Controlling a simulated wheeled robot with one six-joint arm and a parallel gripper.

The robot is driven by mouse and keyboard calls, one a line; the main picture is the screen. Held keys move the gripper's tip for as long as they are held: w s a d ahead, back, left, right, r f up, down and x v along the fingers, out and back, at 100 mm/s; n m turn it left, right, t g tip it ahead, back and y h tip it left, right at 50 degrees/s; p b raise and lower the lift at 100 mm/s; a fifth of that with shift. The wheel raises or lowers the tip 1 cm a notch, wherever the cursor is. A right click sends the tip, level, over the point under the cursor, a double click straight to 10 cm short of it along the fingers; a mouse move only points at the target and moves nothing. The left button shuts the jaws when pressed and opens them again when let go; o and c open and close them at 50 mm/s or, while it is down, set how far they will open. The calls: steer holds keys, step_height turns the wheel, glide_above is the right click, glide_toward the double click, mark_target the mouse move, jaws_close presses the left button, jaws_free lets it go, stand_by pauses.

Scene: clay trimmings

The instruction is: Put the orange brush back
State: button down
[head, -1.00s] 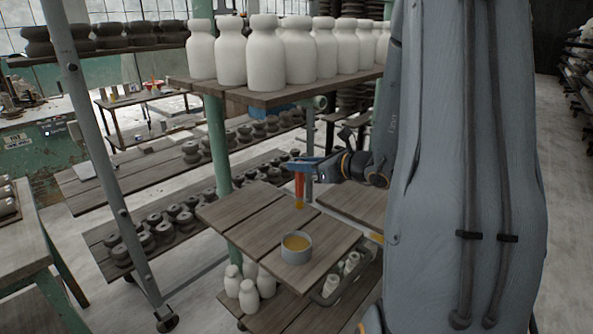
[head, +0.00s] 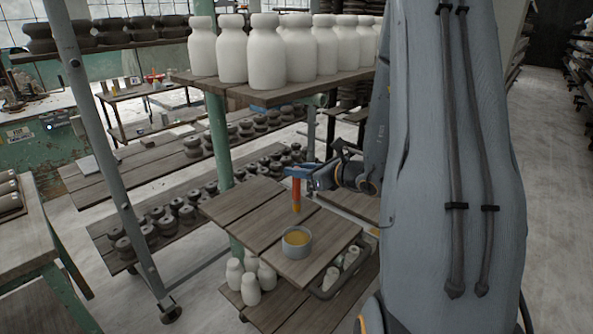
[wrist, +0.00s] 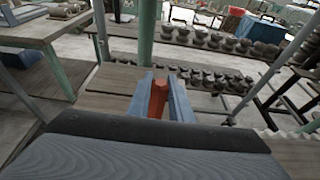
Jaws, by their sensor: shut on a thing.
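The orange brush (head: 296,188) hangs upright, bristle end down, in my gripper (head: 298,171). My gripper is shut on its upper handle. The yellowish bristle end is above the wooden plank shelf, behind a round grey pot (head: 297,244) with yellow-brown contents. The brush appears apart from the pot. In the wrist view the orange handle (wrist: 158,100) shows between the two blue fingers (wrist: 160,88); the lower part of the brush is hidden there.
White bottles stand on an upper shelf (head: 262,96) above and behind my gripper. A green post (head: 217,140) rises behind the plank shelf (head: 240,203). Small white bottles (head: 250,285) stand on the lower shelf. The planks around the pot are clear.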

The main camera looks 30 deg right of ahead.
steer(key=c, duration=1.6)
jaws_free()
steer(key=shift+r, duration=0.15)
steer(key=b+v, duration=0.2)
steer(key=v, duration=1)
steer(key=s+a+f+n+g+h, duration=0.1)
steer(key=s+a+f+n+g, duration=0.1)
steer(key=s+a+n+g, duration=0.2)
steer(key=s+a+f+n+g+h, duration=0.2)
steer(key=a+n, duration=0.8)
steer(key=n, duration=0.7)
steer(key=s+a+f+n+g+h, duration=0.2)
steer(key=s+a+f+n+g, duration=0.2)
steer(key=n, duration=0.7)
steer(key=shift+s+a+f+g, duration=0.1)
steer(key=shift+s+a+g, duration=0.35)
steer(key=shift+a+g, duration=0.3)
steer(key=shift+s+a+f+g, duration=0.1)
steer(key=shift+s+a+g, duration=0.45)
steer(key=shift+a, duration=0.4)
